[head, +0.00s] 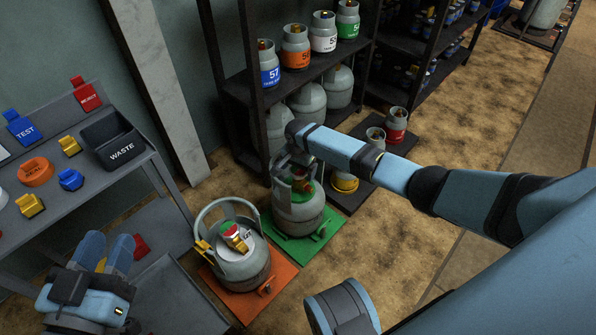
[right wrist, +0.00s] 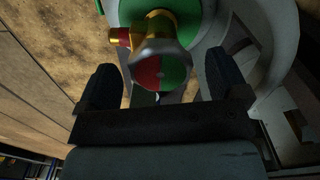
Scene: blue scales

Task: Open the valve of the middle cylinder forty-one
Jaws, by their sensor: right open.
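A grey gas cylinder (head: 299,212) stands upright on a green mat (head: 322,238). Its number cannot be read here. My right gripper (head: 298,158) is over its top and hides part of the valve. In the right wrist view the red and green valve knob (right wrist: 162,70) sits on a brass stem. The open fingers of my right gripper (right wrist: 161,84) stand on either side of the knob, apart from it. My left gripper (head: 106,243) is at the lower left, away from the cylinders; whether it holds anything is unclear.
Another cylinder (head: 240,268) with a looped handle stands close by on an orange mat (head: 236,302). A workbench (head: 75,205) with a waste bin (head: 113,139) is at the left. Shelves (head: 240,87) with several small cylinders stand behind. Open floor (head: 395,235) lies to the right.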

